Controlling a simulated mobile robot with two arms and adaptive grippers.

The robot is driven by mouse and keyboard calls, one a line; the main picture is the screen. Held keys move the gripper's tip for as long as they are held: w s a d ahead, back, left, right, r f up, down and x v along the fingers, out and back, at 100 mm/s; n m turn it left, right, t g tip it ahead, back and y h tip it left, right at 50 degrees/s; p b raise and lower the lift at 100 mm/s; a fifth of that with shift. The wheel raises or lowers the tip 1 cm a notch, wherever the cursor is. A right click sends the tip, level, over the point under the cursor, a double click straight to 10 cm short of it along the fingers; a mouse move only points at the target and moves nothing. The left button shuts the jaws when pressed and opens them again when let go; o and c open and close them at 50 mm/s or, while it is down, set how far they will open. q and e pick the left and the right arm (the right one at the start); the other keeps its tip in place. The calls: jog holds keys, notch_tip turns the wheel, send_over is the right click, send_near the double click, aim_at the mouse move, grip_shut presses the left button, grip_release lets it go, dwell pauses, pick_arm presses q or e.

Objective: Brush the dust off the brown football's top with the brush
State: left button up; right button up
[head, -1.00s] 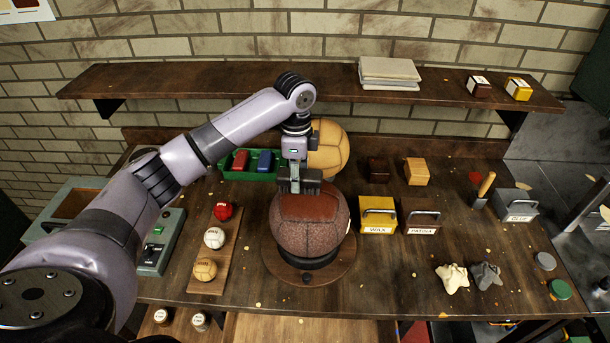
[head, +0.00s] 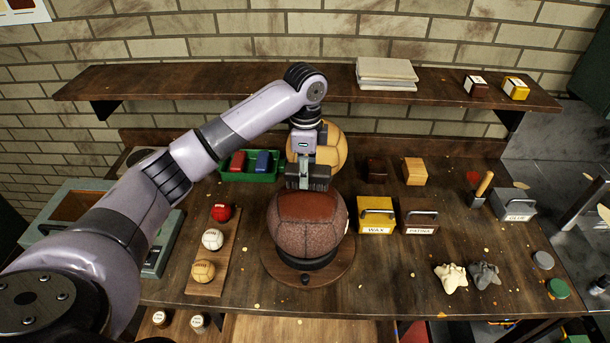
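The brown football (head: 306,228) sits on a dark ring on a round wooden stand (head: 341,270) in the middle of the bench. Its upper part looks smoother brown, and its lower front looks speckled. My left gripper (head: 304,172) points down over the back of the ball's top. It is shut on the brush (head: 318,178), a dark block seen at the fingertips. The brush's lower edge is at the ball's upper rim in the picture; I cannot tell whether it touches. My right gripper is not in view.
A tan ball (head: 331,148) stands behind my gripper. A green tray (head: 250,178) with red and blue blocks is at the left back. A board (head: 207,287) with small balls lies left. Yellow wax (head: 376,228) and brown patina (head: 418,230) boxes stand close right.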

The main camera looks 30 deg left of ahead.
pick_arm(q)
jog(key=shift+r, duration=2.6)
